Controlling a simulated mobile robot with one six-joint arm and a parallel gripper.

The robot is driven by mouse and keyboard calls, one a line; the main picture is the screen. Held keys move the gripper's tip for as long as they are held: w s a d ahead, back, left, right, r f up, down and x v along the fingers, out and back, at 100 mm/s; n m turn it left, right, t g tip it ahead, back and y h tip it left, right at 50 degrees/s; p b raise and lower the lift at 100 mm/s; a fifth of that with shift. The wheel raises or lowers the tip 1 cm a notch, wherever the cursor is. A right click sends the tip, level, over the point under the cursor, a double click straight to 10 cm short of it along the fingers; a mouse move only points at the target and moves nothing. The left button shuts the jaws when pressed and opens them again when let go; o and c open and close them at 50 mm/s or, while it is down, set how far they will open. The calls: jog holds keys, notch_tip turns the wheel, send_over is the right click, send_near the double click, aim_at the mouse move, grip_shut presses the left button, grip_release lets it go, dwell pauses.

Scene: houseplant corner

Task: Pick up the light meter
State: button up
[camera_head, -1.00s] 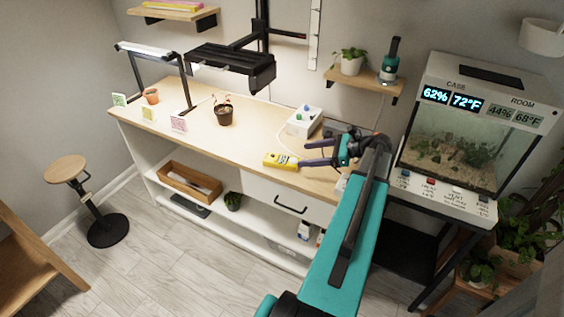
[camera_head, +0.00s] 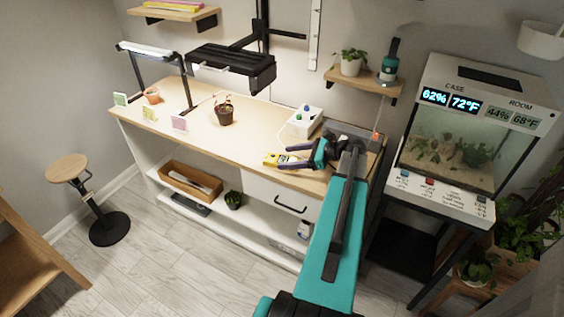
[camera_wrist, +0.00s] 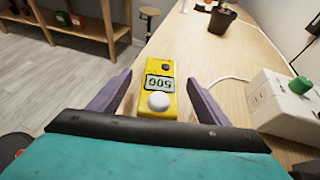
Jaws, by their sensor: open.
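The light meter (camera_wrist: 164,72) is yellow with a small display reading 500 and a white dome. It lies on the wooden bench top (camera_head: 180,126) near the front edge. In the head view the light meter (camera_head: 273,158) is partly covered by my gripper (camera_head: 287,157). In the wrist view my gripper (camera_wrist: 156,85) is open, with one purple finger on each side of the meter's near end. Gaps show between the meter and both fingers, so it is not gripped.
A white box with coloured knobs (camera_head: 304,121) stands just behind the meter, its cable on the bench. A dark potted plant (camera_head: 224,115) stands further left. A lamp panel (camera_head: 232,66) hangs above.

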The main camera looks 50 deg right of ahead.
aim_at(276, 158)
jog(key=shift+p+x, duration=0.95)
jog(key=shift+x, duration=1.65)
jog(key=shift+f, duration=0.1)
jog(key=c, duration=1.2)
jog(key=shift+r, duration=0.2)
jog(key=shift+c, duration=0.2)
jog(key=shift+r+b, duration=0.4)
jog(key=shift+r, duration=0.4)
jog(key=shift+s+a+r+b, duration=0.1)
jog(key=shift+s+r+b, duration=0.1)
jog(key=shift+r, duration=0.2)
jog(key=shift+s+r+b, duration=0.1)
jog(key=shift+r+b, duration=0.05)
jog(key=shift+r, duration=0.25)
jog(key=s+a+b, duration=0.1)
jog(key=s+a, duration=0.2)
jog(key=s, duration=0.4)
jog(key=s+a+r+b, duration=0.1)
jog(key=s+a+b, duration=0.1)
jog(key=s, duration=0.5)
jog(key=shift+a+r, duration=0.25)
jog(key=shift+a, duration=0.2)
